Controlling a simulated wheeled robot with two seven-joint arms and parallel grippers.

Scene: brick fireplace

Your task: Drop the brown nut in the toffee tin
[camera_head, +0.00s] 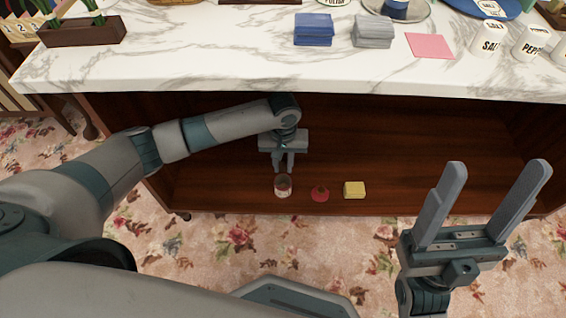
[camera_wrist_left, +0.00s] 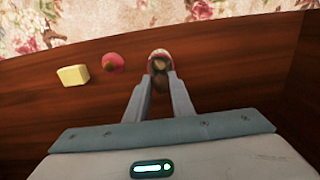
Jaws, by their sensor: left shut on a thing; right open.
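My left gripper (camera_head: 284,169) points down inside the low wooden compartment, right above a small tin (camera_head: 283,187) with a red and white side. In the left wrist view the tin (camera_wrist_left: 154,55) stands just beyond the fingertips (camera_wrist_left: 160,75). A brown nut (camera_wrist_left: 160,64) shows between the fingertips, in front of the tin's mouth. The fingers are shut on it. I cannot tell whether the nut is above the rim or partly inside. My right gripper (camera_head: 487,190) is open and empty, in front of the cabinet at the right.
A red round thing (camera_head: 320,193) and a yellow block (camera_head: 354,189) stand right of the tin on the compartment floor (camera_head: 420,180). The marble top (camera_head: 200,55) overhangs above, carrying blue (camera_head: 314,29) and grey (camera_head: 373,31) stacks and a pink square (camera_head: 431,46).

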